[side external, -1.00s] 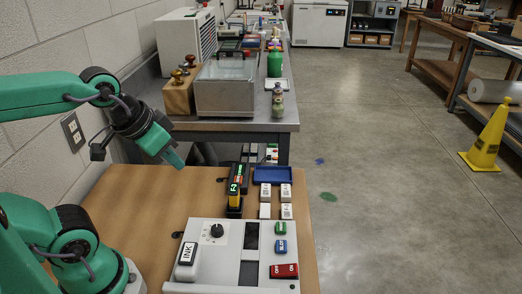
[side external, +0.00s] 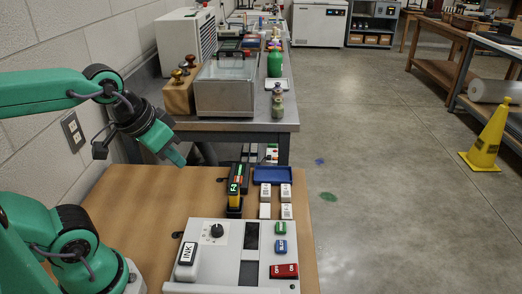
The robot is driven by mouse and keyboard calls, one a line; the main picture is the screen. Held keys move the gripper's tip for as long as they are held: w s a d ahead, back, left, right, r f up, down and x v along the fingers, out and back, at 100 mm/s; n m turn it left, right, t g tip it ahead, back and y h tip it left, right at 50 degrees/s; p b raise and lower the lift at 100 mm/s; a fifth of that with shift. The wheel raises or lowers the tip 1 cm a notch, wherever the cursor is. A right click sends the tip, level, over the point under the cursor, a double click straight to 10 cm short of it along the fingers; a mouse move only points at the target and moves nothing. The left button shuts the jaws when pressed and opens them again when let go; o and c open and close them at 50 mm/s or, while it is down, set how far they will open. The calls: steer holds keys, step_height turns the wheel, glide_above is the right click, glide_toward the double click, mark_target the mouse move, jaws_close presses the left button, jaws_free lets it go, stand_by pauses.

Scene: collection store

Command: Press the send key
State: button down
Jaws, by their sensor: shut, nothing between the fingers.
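A light grey control panel (side external: 206,267) lies on the brown tabletop at the bottom. It carries a white key marked INK (side external: 187,253), a black dial (side external: 217,230), a dark slot (side external: 250,250), a small green key (side external: 280,228), a small blue key (side external: 281,246) and a larger red key (side external: 284,271). The marks on the coloured keys are too small to read, so I cannot tell which is the send key. My gripper (side external: 177,158) is shut and empty, above the table's back left part, up and left of the panel and apart from it.
A small device with a lit green display (side external: 234,187) stands behind the panel. Beside it are several white labelled blocks (side external: 265,192) and a blue tray (side external: 272,175). A metal bench (side external: 230,125) with a clear-sided box (side external: 226,90) stands behind. The tabletop left of the panel is clear.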

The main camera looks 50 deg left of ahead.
steer(key=w+n, duration=0.1)
steer(key=n+g, duration=0.6)
steer(key=n, duration=1.9)
glide_above(237, 179)
step_height(237, 179, down, 7)
steer(key=shift+r, duration=0.2)
step_height(237, 179, down, 14)
